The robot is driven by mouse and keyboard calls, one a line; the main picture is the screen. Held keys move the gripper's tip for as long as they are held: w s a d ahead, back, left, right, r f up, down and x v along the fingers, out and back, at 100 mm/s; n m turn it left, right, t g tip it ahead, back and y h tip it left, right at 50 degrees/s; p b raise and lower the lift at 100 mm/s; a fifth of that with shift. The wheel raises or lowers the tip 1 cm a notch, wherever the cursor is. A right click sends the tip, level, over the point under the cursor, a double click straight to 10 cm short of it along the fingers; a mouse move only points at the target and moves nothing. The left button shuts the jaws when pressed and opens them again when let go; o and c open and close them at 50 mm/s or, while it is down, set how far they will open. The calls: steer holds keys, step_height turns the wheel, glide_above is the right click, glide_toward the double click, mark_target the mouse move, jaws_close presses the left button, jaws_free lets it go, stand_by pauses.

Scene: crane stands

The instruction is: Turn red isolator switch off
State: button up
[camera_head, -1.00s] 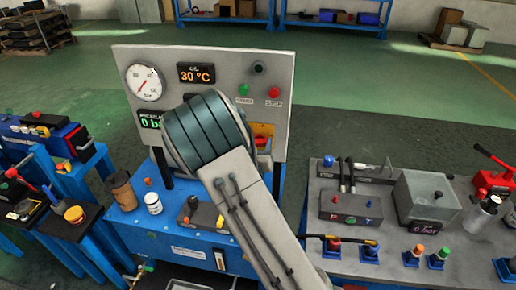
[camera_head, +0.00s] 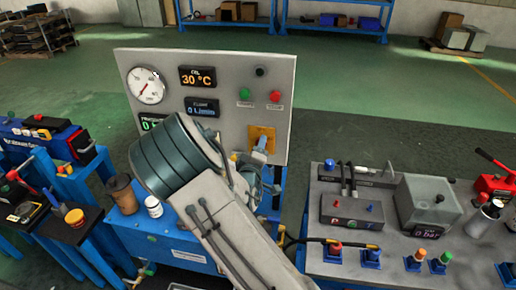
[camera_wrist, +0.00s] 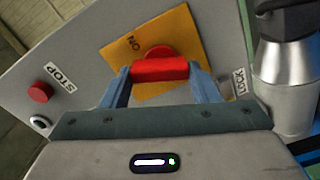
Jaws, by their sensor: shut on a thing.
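The red isolator switch has a red handle (camera_wrist: 160,69) on a yellow plate (camera_wrist: 170,38), with "ON" printed on the plate, in the wrist view. My gripper (camera_wrist: 160,76) is shut on the red handle, one blue-grey finger at each end of it. In the camera_head view the yellow plate (camera_head: 262,134) sits at the lower right of the grey panel (camera_head: 222,70). My gripper's fingers (camera_head: 262,144) reach in front of it there, and the handle is hidden.
A red STOP button (camera_wrist: 41,92) is left of the plate in the wrist view; a silver cylinder (camera_wrist: 285,85) stands close on the right. Gauge (camera_head: 146,86) and displays are on the panel. A cup (camera_head: 121,194) and white jar (camera_head: 154,207) stand below my arm.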

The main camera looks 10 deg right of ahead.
steer(key=shift+a+n+p, duration=0.15)
steer(key=shift+n+p, duration=0.4)
steer(key=shift+n, duration=1.65)
steer(key=o, duration=1)
steer(key=b+v, duration=0.2)
steer(key=v, duration=1.1)
steer(key=shift+s+a, duration=0.1)
steer(key=shift+s, duration=0.25)
steer(key=shift+f, duration=0.1)
